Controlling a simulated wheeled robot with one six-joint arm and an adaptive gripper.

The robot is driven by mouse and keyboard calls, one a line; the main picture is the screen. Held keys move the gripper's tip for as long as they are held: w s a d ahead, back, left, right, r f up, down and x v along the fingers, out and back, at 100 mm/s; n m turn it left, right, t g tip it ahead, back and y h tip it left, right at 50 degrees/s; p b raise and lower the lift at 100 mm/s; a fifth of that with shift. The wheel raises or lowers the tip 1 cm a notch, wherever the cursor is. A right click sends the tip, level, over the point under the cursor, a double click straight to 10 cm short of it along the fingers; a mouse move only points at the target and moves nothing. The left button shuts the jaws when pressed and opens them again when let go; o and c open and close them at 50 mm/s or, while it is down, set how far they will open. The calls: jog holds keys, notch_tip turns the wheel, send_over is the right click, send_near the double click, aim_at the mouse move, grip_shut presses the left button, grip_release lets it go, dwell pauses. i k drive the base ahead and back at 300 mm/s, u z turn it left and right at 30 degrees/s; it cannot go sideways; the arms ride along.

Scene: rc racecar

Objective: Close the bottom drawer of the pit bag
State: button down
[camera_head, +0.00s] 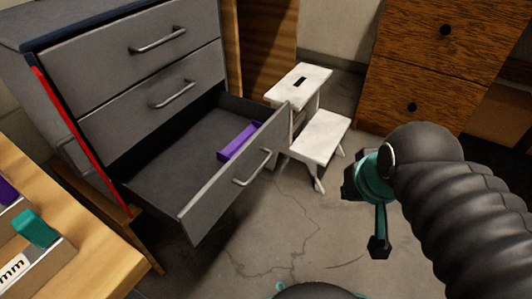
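The pit bag (20,62) is a grey drawer cabinet with a dark top and a red strip down its left side. Its bottom drawer (222,192) is pulled out, with a metal bar handle (252,167) on its front. A purple block (238,142) lies inside the drawer near the right side. The two upper drawers (140,105) are shut. My gripper (378,215), black and teal, is to the right of the drawer front and apart from it. I cannot tell how far its fingers are spread, as one dark fingertip hangs down and the rest is hidden.
A white step stool (322,132) stands just right of the open drawer, close to its front corner. A brown wooden cabinet (415,65) is behind at the right. A wooden bench (90,255) with a teal item (36,230) is at lower left. The cracked concrete floor (285,235) before the drawer is clear.

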aim_at(175, 174)
jog(key=u, duration=0.2)
jog(key=k, duration=0.5)
jog(key=u, duration=0.55)
